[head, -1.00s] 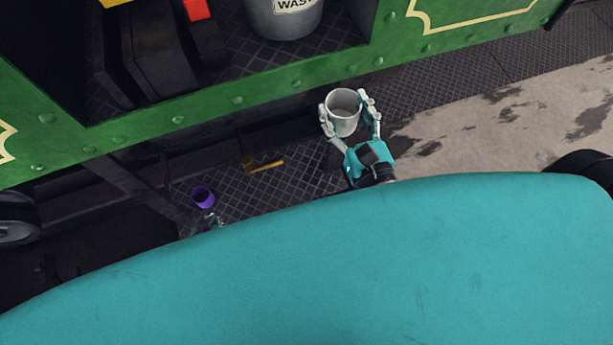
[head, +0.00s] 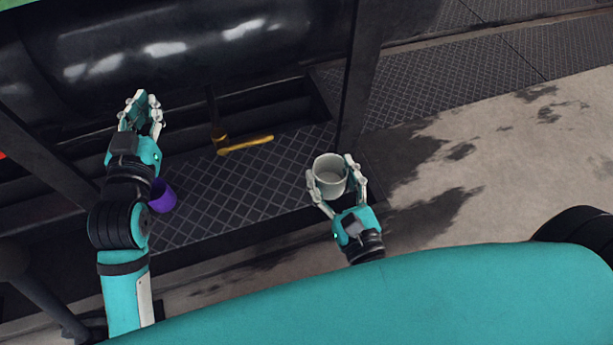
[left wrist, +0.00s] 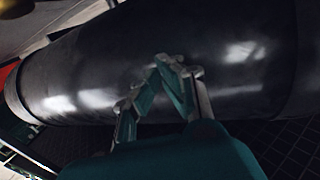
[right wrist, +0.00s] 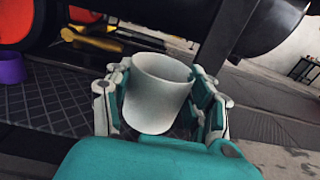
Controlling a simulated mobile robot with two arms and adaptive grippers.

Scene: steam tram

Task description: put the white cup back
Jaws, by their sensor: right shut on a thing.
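The white cup (head: 330,176) is upright between the fingers of my right gripper (head: 337,180), which is shut on its sides. In the head view it appears over the right end of the dark tread plate (head: 235,190); its height above it is unclear. The right wrist view shows the cup (right wrist: 158,92) close up, with its rim clear of the fingers. My left gripper (head: 145,98) is at the upper left, in front of a black cylinder. In the left wrist view its fingertips (left wrist: 158,64) come together with nothing between them.
A purple cup (head: 162,196) stands on the plate, partly behind my left arm. A yellow-handled tool (head: 245,145) lies at the plate's back. The black cylinder (head: 230,45) runs above, and a dark post (head: 360,75) rises behind the white cup. Paving (head: 510,150) at right is clear.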

